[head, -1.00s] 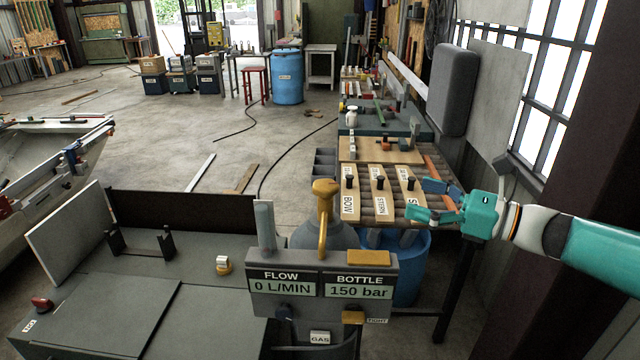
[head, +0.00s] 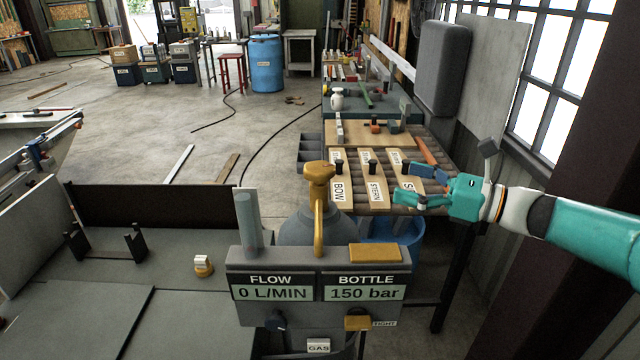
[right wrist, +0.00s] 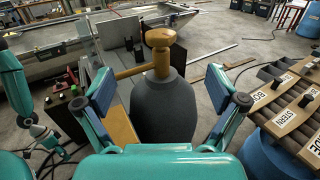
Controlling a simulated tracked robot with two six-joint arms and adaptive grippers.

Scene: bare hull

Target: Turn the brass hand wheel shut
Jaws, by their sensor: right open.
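The brass hand wheel (head: 319,172) sits on top of a grey gas bottle (head: 300,228) behind the gauge panel (head: 318,286), which reads flow 0 L/MIN and bottle 150 bar. My right gripper (head: 408,186) is open and empty, to the right of the wheel and apart from it. In the right wrist view the wheel (right wrist: 160,38) stands ahead, between and beyond the open fingers (right wrist: 160,88). A brass pipe runs from the valve.
Behind my right gripper is a bench with a roller top (head: 404,212) holding wooden boards labelled BOW and STERN. A blue barrel (head: 398,240) stands beside the bottle. A yellow block (head: 375,253) lies on the gauge panel. A grey cylinder (head: 247,222) stands left of the bottle.

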